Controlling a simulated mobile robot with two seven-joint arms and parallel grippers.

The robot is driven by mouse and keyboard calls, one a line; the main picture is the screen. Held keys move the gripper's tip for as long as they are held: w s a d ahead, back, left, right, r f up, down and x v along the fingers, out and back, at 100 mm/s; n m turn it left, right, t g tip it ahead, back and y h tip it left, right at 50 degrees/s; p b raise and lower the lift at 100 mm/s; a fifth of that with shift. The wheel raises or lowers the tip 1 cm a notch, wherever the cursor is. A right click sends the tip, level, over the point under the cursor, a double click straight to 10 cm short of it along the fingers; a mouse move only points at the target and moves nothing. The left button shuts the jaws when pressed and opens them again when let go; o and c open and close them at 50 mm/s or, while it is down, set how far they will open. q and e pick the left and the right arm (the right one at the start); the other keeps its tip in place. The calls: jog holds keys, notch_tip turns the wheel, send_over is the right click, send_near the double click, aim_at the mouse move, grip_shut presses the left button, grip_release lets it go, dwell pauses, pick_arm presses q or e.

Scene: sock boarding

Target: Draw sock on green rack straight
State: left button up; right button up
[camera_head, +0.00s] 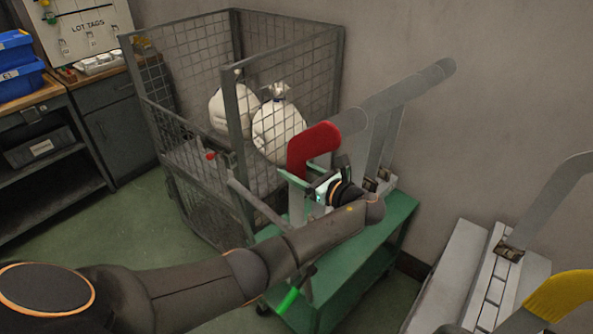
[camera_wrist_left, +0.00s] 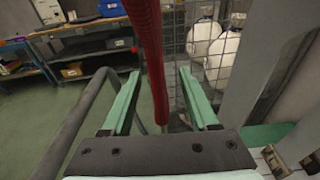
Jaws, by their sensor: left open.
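A red sock (camera_head: 312,145) sits over the near, bent end of a grey foot-shaped board (camera_head: 405,92) on the green rack (camera_head: 388,228). The rest of that board is bare. My left gripper (camera_head: 306,176) is at the red sock, its green fingers open. In the left wrist view the red sock (camera_wrist_left: 154,60) runs edge-on between the two open fingers (camera_wrist_left: 159,75). I cannot tell whether either finger touches it. My left arm hides part of the rack. My right gripper is not in view.
A wire mesh cage (camera_head: 188,105) with white sacks (camera_head: 278,130) stands behind the rack. A pale rack (camera_head: 452,270) at the right carries another grey board and a yellow sock (camera_head: 562,293). A bright green piece (camera_head: 288,300) shows below my arm. Workbenches stand at the left.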

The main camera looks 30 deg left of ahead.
aim_at(305, 176)
pick_arm(q)
jog(key=shift+p+v, duration=0.65)
jog(key=shift+v, duration=1.15)
jog(key=v, duration=0.2)
jog(key=f+v, duration=0.1)
jog(key=v, duration=0.2)
jog(key=shift+d+p, duration=0.2)
jog(key=shift+p, duration=0.15)
